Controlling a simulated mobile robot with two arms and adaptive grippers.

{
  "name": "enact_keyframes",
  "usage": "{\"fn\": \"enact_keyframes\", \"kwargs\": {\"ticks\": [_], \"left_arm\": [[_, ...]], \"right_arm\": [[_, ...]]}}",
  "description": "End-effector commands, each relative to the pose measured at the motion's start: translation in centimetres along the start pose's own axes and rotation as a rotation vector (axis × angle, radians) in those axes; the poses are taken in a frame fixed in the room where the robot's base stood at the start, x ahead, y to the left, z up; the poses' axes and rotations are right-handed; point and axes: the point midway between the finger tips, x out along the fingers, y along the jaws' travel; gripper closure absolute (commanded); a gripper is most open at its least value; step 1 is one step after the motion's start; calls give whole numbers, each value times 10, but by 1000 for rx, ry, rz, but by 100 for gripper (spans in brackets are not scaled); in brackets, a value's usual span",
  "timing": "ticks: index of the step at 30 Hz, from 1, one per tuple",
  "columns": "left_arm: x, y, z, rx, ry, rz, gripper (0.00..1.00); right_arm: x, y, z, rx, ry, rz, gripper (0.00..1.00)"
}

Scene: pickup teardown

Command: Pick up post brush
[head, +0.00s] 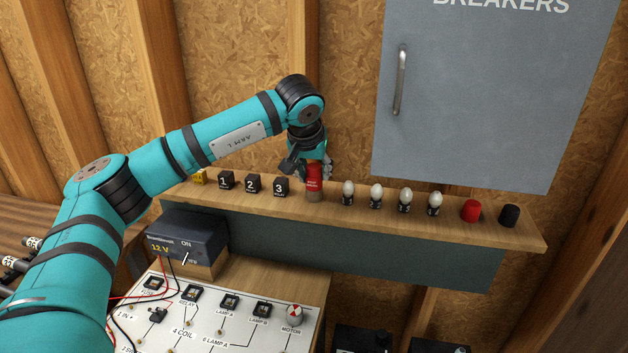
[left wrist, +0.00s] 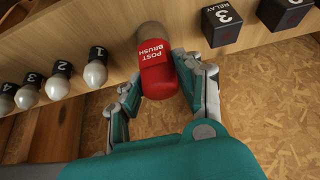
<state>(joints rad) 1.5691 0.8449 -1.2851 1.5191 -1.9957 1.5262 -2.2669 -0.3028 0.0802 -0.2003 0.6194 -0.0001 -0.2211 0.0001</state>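The post brush (head: 314,181) is a red cylinder with white lettering and a tan end, upright at the shelf's front. In the left wrist view the post brush (left wrist: 154,65) sits between the fingers, its label readable. My left gripper (head: 314,169) reaches it from above and behind. The tan end appears still on the shelf (head: 420,222). My right gripper is not in view.
Black numbered relay blocks (head: 253,184) stand left of the brush. Several white bulbs (head: 376,193), a red cap (head: 471,210) and a black cap (head: 509,215) stand to its right. A grey breaker cabinet (head: 490,110) hangs above. A test panel (head: 215,325) and 12 V supply (head: 188,236) lie below.

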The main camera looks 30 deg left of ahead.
Motion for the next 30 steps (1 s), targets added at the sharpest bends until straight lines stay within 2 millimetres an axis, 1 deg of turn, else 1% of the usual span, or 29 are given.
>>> {"fn": "enact_keyframes", "kwargs": {"ticks": [1,6,17,20,25,26,30], "left_arm": [[0,0,0,0,0,0,79],[0,0,0,0,0,0,100],[-4,0,-3,-1,3,1,100],[-10,1,-6,-1,3,1,100],[-29,1,-18,-2,6,3,100],[-31,2,-15,0,3,2,100],[-46,12,11,5,4,2,100]], "right_arm": [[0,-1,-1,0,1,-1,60],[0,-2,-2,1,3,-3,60],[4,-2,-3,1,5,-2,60],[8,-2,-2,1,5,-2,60],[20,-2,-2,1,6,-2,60],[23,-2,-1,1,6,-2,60],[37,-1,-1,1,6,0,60]]}}
